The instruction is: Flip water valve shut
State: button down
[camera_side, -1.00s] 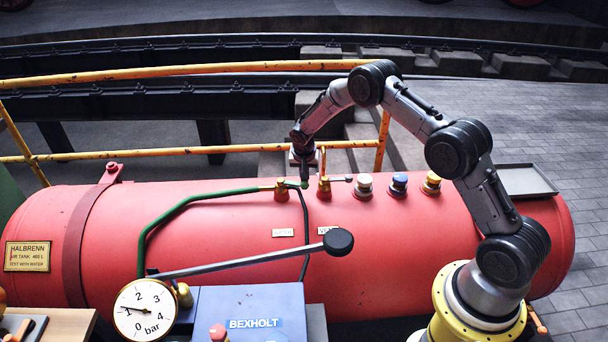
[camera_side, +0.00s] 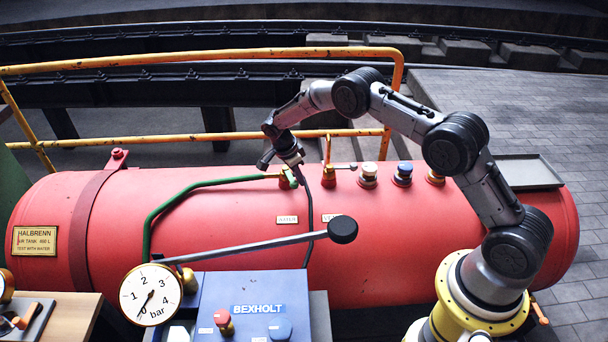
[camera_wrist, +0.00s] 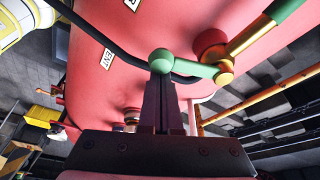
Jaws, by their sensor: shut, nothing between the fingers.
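The water valve (camera_side: 284,181) is a red and brass fitting at the end of the green pipe on top of the red tank, behind the label reading WATER (camera_side: 287,219). In the wrist view its short green lever (camera_wrist: 190,67) ends in a green ball (camera_wrist: 161,61). My gripper (camera_side: 301,180) is tilted over this valve. In the wrist view the dark fingers of my gripper (camera_wrist: 162,82) are shut together, with their tips right at the ball. I cannot tell whether they touch it. In the side view my gripper partly hides the lever.
A second valve (camera_side: 328,179) with an upright orange lever stands close on the right. White, blue and yellow capped knobs (camera_side: 402,174) follow along the tank. A yellow railing (camera_side: 200,141) runs behind. A long black-knobbed lever (camera_side: 255,246) and pressure gauge (camera_side: 150,295) are in front.

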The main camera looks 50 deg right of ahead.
jog(key=shift+w+a+m+g, duration=0.2)
jog(key=shift+a+m, duration=0.25)
jog(key=shift+m, duration=0.15)
jog(key=shift+w+a+m+g, duration=0.2)
jog(key=shift+a+m, duration=0.25)
jog(key=shift+m, duration=0.15)
jog(key=shift+w+a, duration=0.1)
jog(key=shift+a, duration=0.3)
jog(key=s+d, duration=0.2)
jog(key=d, duration=0.1)
jog(key=shift+d, duration=0.2)
jog(key=v, duration=0.9)
jog(key=shift+r, duration=0.15)
